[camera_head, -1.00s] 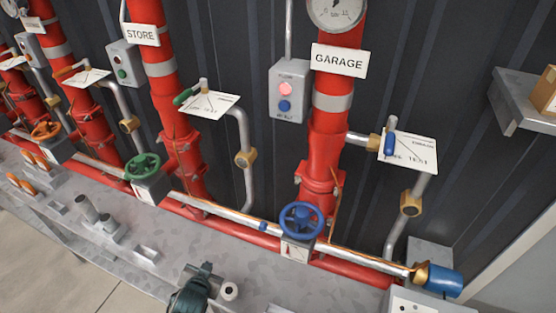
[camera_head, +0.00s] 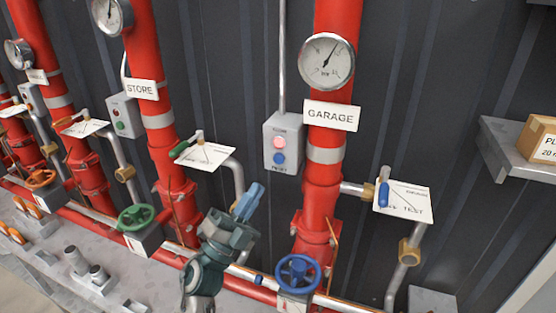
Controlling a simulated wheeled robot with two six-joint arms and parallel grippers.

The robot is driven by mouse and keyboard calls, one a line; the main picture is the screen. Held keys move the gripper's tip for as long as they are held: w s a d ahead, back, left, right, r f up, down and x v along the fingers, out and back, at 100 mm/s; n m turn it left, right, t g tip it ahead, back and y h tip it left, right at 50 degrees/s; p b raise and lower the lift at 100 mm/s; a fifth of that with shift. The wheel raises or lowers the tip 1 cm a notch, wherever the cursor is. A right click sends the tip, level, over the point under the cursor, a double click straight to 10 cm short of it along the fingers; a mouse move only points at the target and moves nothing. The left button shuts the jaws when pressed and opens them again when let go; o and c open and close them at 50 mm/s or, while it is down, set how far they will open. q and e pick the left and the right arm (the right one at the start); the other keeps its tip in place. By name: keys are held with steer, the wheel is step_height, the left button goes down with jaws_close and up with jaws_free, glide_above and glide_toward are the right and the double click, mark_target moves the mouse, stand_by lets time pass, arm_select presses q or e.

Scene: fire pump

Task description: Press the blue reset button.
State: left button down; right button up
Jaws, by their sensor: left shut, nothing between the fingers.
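The blue reset button (camera_head: 279,158) sits on a grey control box (camera_head: 283,142) left of the red GARAGE pipe. A lit pink-red lamp (camera_head: 279,142) is just above it on the same box. My left gripper (camera_head: 254,192), with a blue tip on a teal-grey wrist, is raised below and to the left of the box. It is shut and empty, and its tip appears apart from the button in the picture. My right gripper is not in view.
The GARAGE sign (camera_head: 331,115) and a pressure gauge (camera_head: 327,61) are right of the box. A blue handwheel (camera_head: 298,274) is below it. The STORE test pipe (camera_head: 238,180) with its white card (camera_head: 204,155) is close to my left arm. A shelf (camera_head: 518,150) juts out at right.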

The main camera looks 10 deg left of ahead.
mark_target(279, 159)
arm_select(q)
steer(key=w+d+b, duration=0.1)
steer(key=w, duration=0.7)
steer(key=shift+w+d+b, duration=0.3)
steer(key=shift+w+b, duration=0.05)
steer(key=shift+b, duration=0.05)
stand_by(1.1)
steer(key=shift+w, duration=0.1)
stand_by(0.9)
steer(key=shift+w, duration=0.3)
